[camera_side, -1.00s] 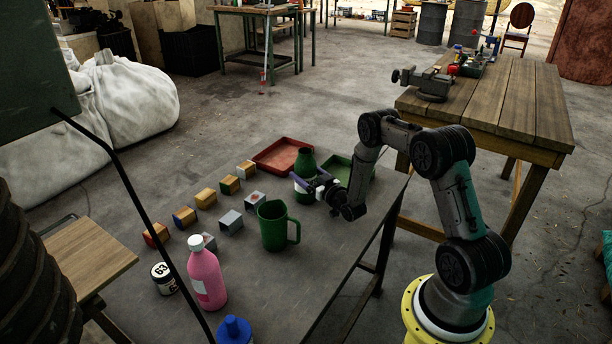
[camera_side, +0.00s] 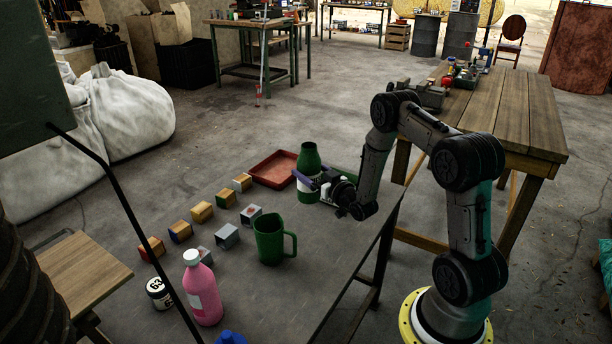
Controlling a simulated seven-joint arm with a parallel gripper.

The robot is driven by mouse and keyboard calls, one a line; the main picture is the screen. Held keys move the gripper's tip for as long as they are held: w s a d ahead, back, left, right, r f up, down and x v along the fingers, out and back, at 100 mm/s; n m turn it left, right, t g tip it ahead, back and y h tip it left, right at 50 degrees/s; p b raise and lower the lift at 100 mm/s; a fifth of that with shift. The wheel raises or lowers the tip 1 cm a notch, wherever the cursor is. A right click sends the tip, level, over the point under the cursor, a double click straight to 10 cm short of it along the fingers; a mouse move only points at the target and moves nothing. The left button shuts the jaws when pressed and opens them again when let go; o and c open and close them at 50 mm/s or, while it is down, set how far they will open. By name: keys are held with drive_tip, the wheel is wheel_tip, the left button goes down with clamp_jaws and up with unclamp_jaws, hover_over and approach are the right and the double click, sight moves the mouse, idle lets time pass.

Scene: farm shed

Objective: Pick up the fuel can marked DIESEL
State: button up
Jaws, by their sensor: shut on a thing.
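A dark green bottle-shaped can (camera_side: 308,158) with a narrow neck and a pale label stands upright at the far side of the grey table. Any lettering on its label is too small to read, so I cannot tell whether it says DIESEL. My gripper (camera_side: 309,184) reaches in from the right and is shut on this can at its lower body.
A green jug (camera_side: 270,240) stands in front of the can. A red tray (camera_side: 273,169) lies at left, a green tray (camera_side: 345,172) behind my gripper. Several small boxes (camera_side: 202,211), a pink bottle (camera_side: 201,290) and a jar (camera_side: 159,293) stand nearer.

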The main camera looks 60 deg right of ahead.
drive_tip(key=s+a+r, duration=0.4)
drive_tip(key=s, duration=0.3)
drive_tip(key=shift+s+a, duration=0.2)
drive_tip(key=shift+s, duration=0.1)
idle(0.4)
drive_tip(key=shift+r, duration=0.1)
idle(0.9)
